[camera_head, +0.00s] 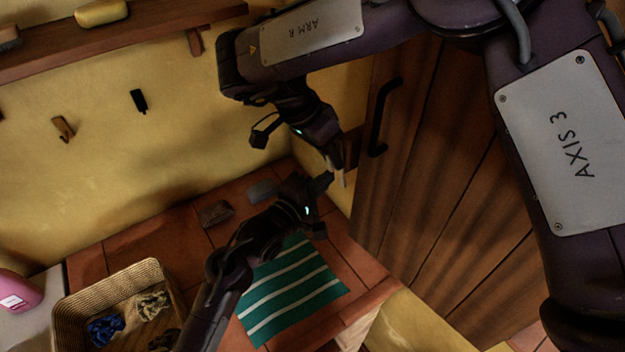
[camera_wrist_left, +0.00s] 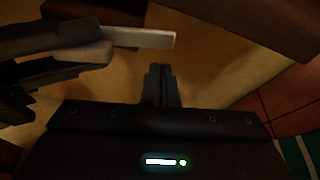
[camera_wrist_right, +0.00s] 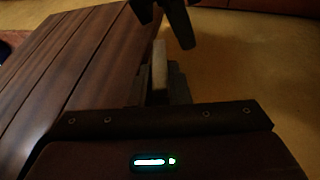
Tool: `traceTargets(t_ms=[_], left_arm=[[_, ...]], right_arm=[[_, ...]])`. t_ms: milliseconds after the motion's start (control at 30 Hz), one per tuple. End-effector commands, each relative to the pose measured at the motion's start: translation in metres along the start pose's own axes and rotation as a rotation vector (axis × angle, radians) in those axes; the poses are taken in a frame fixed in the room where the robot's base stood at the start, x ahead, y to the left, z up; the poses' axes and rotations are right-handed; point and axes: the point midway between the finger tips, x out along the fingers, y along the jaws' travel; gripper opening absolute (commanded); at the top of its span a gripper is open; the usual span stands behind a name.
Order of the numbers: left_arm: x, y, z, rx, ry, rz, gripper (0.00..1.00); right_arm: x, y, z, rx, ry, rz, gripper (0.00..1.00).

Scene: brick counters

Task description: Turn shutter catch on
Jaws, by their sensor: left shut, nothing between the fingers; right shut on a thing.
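The wooden shutter (camera_head: 440,160) with a black handle (camera_head: 379,118) stands at the right in the head view. My right gripper (camera_head: 335,165) is shut on a pale flat bar, which looks like the catch (camera_head: 343,179). The bar also shows between its fingers in the right wrist view (camera_wrist_right: 159,65) and sticks out past them in the left wrist view (camera_wrist_left: 145,38). My left gripper (camera_head: 328,180) is shut and empty, close beside the bar. Its fingertips (camera_wrist_left: 160,80) are below the bar in the left wrist view. The bar's mount is mostly hidden by the grippers.
A tiled counter (camera_head: 150,245) holds a green striped cloth (camera_head: 290,290), a wicker basket (camera_head: 75,300) and two small blocks. A shelf (camera_head: 150,35) and hooks (camera_head: 139,101) are on the yellow wall. Both my grippers are crowded together near the shutter's edge.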

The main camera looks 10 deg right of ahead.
Motion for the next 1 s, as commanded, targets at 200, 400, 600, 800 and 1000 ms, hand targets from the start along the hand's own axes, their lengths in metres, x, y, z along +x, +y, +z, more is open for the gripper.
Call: traceTargets(t_ms=[200,400,600,800,1000], left_arm=[[-0.005,0.000,0.014,0.001,0.000,-0.001,0.00],[-0.006,0.000,0.015,0.001,0.000,-0.001,0.00],[-0.006,0.000,0.018,-0.013,-0.001,-0.003,0.00],[-0.009,0.000,0.027,-0.058,-0.003,-0.020,0.00],[-0.009,0.000,0.029,-0.056,-0.008,-0.020,0.00]], right_arm=[[-0.001,0.000,0.000,0.000,0.001,-0.001,0.00],[-0.001,0.000,0.000,0.000,0.002,0.000,0.00],[-0.001,0.000,0.000,0.000,0.002,0.000,0.00],[0.000,0.000,0.000,-0.001,0.002,-0.001,0.00],[0.000,-0.001,0.001,-0.002,0.001,-0.002,0.20]])
